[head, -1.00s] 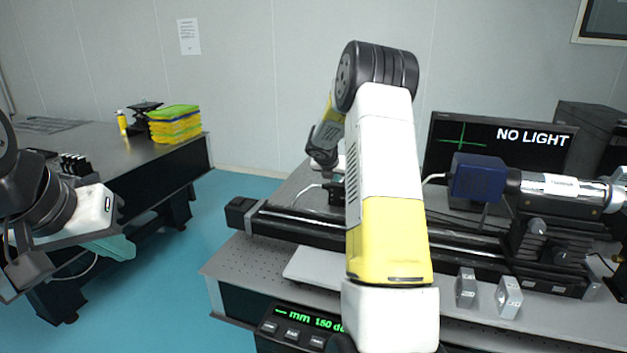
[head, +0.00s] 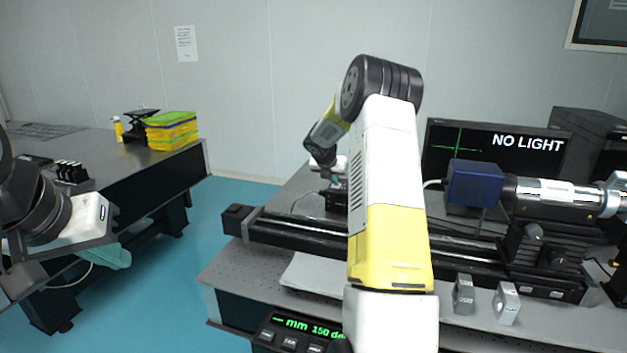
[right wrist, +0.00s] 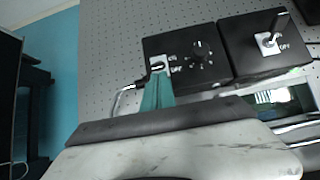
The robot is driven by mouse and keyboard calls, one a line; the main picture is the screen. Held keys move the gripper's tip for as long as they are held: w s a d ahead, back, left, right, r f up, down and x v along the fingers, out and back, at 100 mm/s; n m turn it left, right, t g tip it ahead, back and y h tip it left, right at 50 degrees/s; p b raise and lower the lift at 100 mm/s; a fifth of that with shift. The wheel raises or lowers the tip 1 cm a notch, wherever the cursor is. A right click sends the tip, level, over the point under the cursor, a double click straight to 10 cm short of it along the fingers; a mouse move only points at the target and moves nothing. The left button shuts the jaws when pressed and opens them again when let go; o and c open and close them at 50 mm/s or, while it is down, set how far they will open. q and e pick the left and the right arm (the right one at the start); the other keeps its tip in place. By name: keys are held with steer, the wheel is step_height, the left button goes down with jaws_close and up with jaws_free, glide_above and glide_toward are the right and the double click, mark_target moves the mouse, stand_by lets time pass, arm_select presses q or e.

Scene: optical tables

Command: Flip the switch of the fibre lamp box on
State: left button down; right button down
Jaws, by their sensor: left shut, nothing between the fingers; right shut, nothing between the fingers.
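Two black boxes with ON/OFF switches show in the right wrist view. The left one (right wrist: 190,58) has a round knob (right wrist: 200,50) and a switch on a pale plate (right wrist: 157,63). The right one (right wrist: 262,58) has a switch with its lever (right wrist: 275,30) pointing up. I cannot read which is the fibre lamp box. My right gripper (right wrist: 157,88) is shut and empty, its teal fingertips at the left box's switch, partly hiding its lever. Contact is unclear. In the head view my right arm largely hides this spot. My left gripper (head: 112,256) is shut and empty, off the table.
A monitor (head: 494,150) reads "NO LIGHT". A black rail (head: 300,230) with a blue camera (head: 474,183) crosses the near table. Two small grey blocks (head: 463,294) (head: 507,303) stand in front. A side table (head: 110,160) holds a yellow-green stack (head: 172,132).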

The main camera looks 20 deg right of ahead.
steer(key=shift+w+d+r+g+y, duration=0.2)
steer(key=shift+g+y, duration=0.1)
steer(key=shift+g, duration=0.1)
steer(key=shift+w+d+r+g+y, duration=0.25)
steer(key=shift+r+g+y, duration=0.2)
steer(key=shift+g, duration=0.25)
steer(key=shift+w+d+r, duration=0.3)
steer(key=shift+w+d, duration=0.15)
steer(key=shift+w, duration=0.25)
steer(key=shift+r, duration=0.85)
steer(key=shift+a, duration=0.1)
